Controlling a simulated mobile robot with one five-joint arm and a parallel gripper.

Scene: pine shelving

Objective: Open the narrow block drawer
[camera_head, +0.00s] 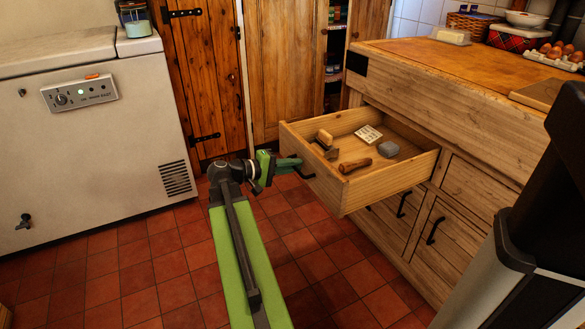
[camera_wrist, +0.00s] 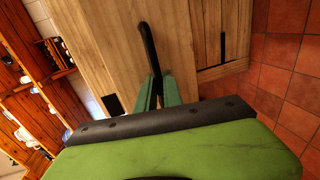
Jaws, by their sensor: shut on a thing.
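The narrow block drawer (camera_head: 372,184) stands pulled well out of the wooden block in the head view, its inside showing. It holds a wooden-handled tool (camera_head: 355,166), a second tool with a wooden part (camera_head: 325,142), a pale patterned block (camera_head: 368,134) and a grey lump (camera_head: 388,149). My gripper (camera_head: 291,164) is at the drawer's front, its green fingers shut on the black handle (camera_head: 306,174). In the wrist view the fingers (camera_wrist: 159,92) close around the lower end of the handle (camera_wrist: 149,48); the exact contact is partly hidden.
The butcher's block top (camera_head: 440,66) carries a butter dish (camera_head: 450,35) and an egg tray (camera_head: 562,58). Cupboard doors with black handles (camera_head: 435,230) sit below the drawer. A white chest freezer (camera_head: 90,140) stands at the left. The red tiled floor (camera_head: 150,285) between is clear.

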